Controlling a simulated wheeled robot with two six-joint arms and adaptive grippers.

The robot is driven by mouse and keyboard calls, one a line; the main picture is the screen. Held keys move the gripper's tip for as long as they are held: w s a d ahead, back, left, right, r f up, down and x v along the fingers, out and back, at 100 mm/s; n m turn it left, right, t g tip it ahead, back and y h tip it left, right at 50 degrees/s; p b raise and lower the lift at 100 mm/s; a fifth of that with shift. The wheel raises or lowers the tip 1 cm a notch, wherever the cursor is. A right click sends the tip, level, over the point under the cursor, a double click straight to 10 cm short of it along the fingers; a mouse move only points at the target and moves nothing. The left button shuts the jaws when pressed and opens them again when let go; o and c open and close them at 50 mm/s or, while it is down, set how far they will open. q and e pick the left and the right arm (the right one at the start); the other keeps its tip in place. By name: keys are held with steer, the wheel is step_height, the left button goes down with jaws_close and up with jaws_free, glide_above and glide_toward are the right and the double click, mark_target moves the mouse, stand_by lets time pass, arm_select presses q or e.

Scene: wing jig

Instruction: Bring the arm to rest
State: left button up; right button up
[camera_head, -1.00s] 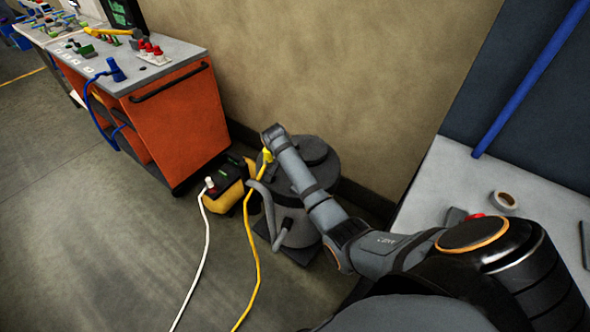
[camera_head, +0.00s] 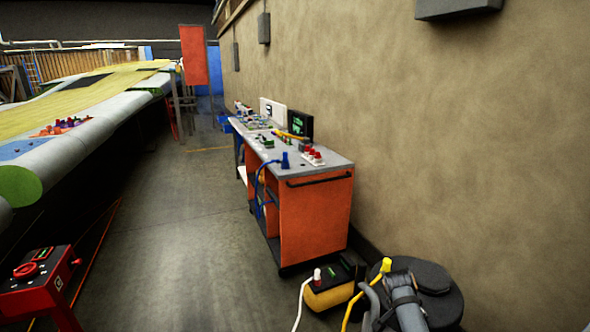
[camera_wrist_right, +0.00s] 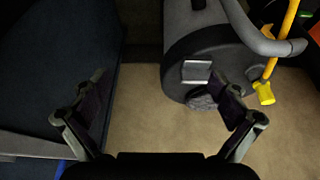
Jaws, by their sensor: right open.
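My right gripper (camera_wrist_right: 158,80) shows in the right wrist view with its two fingers spread wide and nothing between them. Beyond the fingers are the beige wall and a dark round canister (camera_wrist_right: 190,60). The right finger overlaps the canister in the picture; I cannot tell how close they are. My left gripper is in neither view.
A yellow plug (camera_head: 386,265) on a yellow cable is beside the canister. A yellow-black box (camera_head: 328,294) with a white cable stands left of it. An orange cart (camera_head: 315,215) stands along the wall. A red device (camera_head: 38,280) is at lower left. The aisle floor (camera_head: 190,230) is open.

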steer(key=s+a+f+n+y, duration=0.1)
steer(key=s+f+n, duration=0.2)
steer(key=s+f, duration=0.45)
steer(key=s+a+f+n, duration=0.15)
steer(key=s+f, duration=0.25)
steer(key=f, duration=0.7)
steer(key=s+f+n+y, duration=0.1)
steer(key=s+f+n, duration=0.4)
steer(key=f, duration=0.5)
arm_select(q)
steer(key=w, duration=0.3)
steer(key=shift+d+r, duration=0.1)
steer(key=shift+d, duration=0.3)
arm_select(e)
steer(key=s+a+f+n, duration=0.1)
steer(key=s+f, duration=0.5)
steer(key=s, duration=0.9)
steer(key=s+a+f+n+y, duration=0.1)
steer(key=s+f+n, duration=0.2)
steer(key=s, duration=1.3)
step_height(320, 180, down, 3)
steer(key=shift+s, duration=0.15)
steer(key=shift+n, duration=0.25)
